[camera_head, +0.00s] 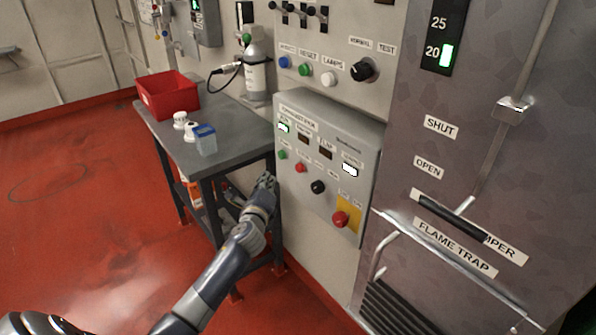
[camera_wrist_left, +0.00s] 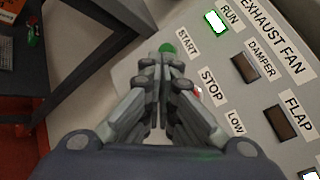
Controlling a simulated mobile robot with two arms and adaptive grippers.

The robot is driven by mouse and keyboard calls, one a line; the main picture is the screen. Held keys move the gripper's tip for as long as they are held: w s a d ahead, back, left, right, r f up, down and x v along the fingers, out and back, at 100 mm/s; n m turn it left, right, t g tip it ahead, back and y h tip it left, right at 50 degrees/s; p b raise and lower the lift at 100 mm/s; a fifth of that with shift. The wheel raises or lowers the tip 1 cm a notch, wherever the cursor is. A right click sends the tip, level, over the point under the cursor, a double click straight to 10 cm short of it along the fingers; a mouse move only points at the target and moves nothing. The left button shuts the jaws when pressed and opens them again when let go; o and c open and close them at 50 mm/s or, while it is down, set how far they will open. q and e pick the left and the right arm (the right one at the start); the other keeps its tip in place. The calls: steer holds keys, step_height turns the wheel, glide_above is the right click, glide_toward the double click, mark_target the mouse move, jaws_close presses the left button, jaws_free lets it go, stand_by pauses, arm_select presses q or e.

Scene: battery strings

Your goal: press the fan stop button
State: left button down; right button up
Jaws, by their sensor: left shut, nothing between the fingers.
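The grey exhaust fan panel (camera_head: 325,125) is on the wall, with a lit RUN window (camera_head: 283,127). On it are a green start button (camera_head: 282,154), a red stop button (camera_head: 299,167) and a black knob (camera_head: 317,187). My left gripper (camera_head: 267,180) is shut and empty, just left of the panel and below the green button. In the left wrist view its closed fingertips (camera_wrist_left: 165,58) overlap the lower edge of the green button (camera_wrist_left: 166,47). The red stop button (camera_wrist_left: 198,91) is mostly hidden behind the right finger, beside the STOP label. Contact cannot be told. My right gripper is out of view.
A red emergency button (camera_head: 340,218) on a yellow plate is low on the panel. A grey table (camera_head: 222,133) with a red bin (camera_head: 167,94) stands left of the panel, close to my left arm. The flame trap cabinet (camera_head: 455,150) is at right. Red floor is open at left.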

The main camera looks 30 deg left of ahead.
mark_target(300, 168)
arm_select(q)
steer(key=w+d+b, duration=0.2)
steer(key=w, duration=0.4)
steer(key=shift+d, duration=0.3)
steer(key=shift+w, duration=0.1)
stand_by(0.6)
stand_by(0.5)
steer(key=shift+w+d, duration=0.2)
steer(key=shift+w, duration=0.2)
